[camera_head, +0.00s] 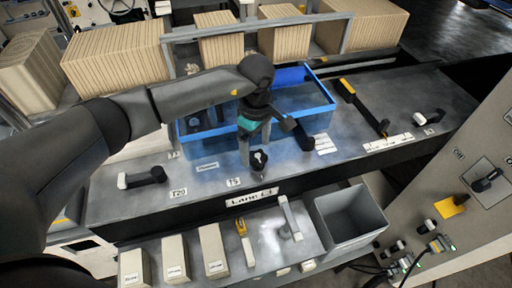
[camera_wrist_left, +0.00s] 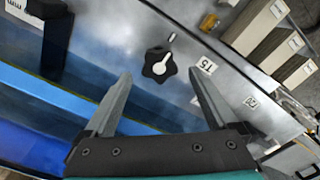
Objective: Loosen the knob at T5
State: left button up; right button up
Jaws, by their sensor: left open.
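The T5 knob (camera_head: 259,161) is a black lobed knob with a white pointer on the grey bench top, beside the white T5 label (camera_head: 233,182). In the left wrist view the knob (camera_wrist_left: 155,68) lies just beyond the fingertips, roughly centred between them, with the T5 label (camera_wrist_left: 207,66) to its right. My left gripper (camera_head: 249,152) points down close to the knob and is open and empty; its two fingers (camera_wrist_left: 160,76) are spread in the wrist view. I see no contact with the knob. My right gripper is not in view.
A blue tray (camera_head: 328,98) stands behind the knob. A black lever (camera_head: 142,178) by the T20 label (camera_head: 178,193) is to the left. A grey bin (camera_head: 350,216) and several pale boxes (camera_head: 175,259) sit on the lower front shelf. The bench is clear between knob and front edge.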

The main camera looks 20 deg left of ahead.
pick_arm(q)
jog(key=shift+f, duration=1)
jog(key=c, duration=1.4)
